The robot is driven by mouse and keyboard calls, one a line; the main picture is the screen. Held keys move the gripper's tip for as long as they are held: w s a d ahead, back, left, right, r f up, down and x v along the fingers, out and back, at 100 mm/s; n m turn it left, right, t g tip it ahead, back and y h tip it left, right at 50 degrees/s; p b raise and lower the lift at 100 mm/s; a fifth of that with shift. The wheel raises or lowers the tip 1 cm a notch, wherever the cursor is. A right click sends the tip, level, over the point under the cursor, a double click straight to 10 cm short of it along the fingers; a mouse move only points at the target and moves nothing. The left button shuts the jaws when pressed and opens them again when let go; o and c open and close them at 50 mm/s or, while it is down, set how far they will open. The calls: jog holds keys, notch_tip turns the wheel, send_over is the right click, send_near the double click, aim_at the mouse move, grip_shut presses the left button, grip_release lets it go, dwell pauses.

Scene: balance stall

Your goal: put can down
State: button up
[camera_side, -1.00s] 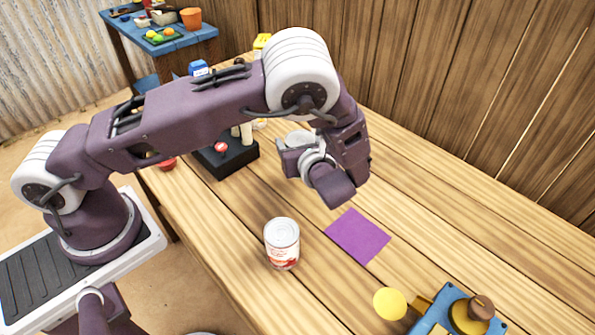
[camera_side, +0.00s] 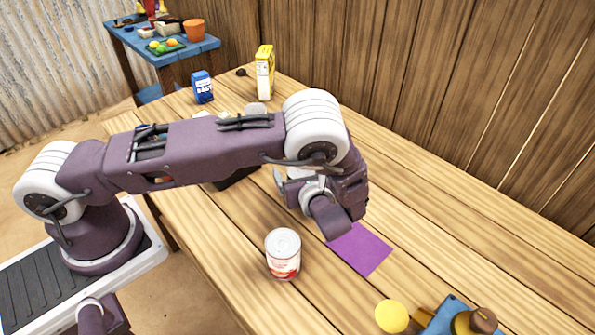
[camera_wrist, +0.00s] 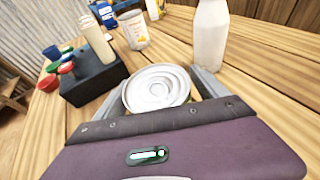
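My gripper (camera_side: 290,187) is above the wooden table, behind the purple square (camera_side: 360,249) in the side view. In the wrist view my gripper (camera_wrist: 158,92) has its two grey fingers on either side of a can with a ringed, pale metal lid (camera_wrist: 157,85). It appears shut on this can. The can's body is mostly hidden by the hand, and I cannot tell whether its base touches the table. A second can (camera_side: 283,254), with a white and red label, stands upright on the table, nearer the side camera and apart from the gripper.
A black block (camera_wrist: 93,82) with an upright pale cylinder (camera_wrist: 95,38), a labelled jar (camera_wrist: 133,30) and a white bottle (camera_wrist: 210,38) stand around the held can. A yellow disc (camera_side: 392,316) and blue device (camera_side: 452,314) are at front right. Blue (camera_side: 202,88) and yellow (camera_side: 264,72) packages stand farther back.

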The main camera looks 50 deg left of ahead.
jog(key=shift+s+d+r, duration=0.1)
jog(key=shift+d+r, duration=0.1)
jog(key=shift+d, duration=0.05)
jog(key=v, duration=1.2)
jog(key=s+a+r+n+g+h, duration=0.3)
jog(key=s+a+r+n, duration=0.15)
jog(key=r+n, duration=0.35)
jog(key=s+a+r+n+g+h, duration=0.3)
jog(key=s+r+n+h, duration=0.15)
jog(key=r, duration=0.55)
jog(key=s+d+r+n+t+h, duration=0.1)
jog(key=s+r+n+t+h, duration=0.4)
jog(key=s+n, duration=0.6)
notch_tip(320, 180, up, 2)
jog(key=shift+s+r, duration=0.1)
jog(key=shift+s, duration=1.05)
jog(key=shift+o, duration=0.5)
jog(key=shift+w, duration=0.1)
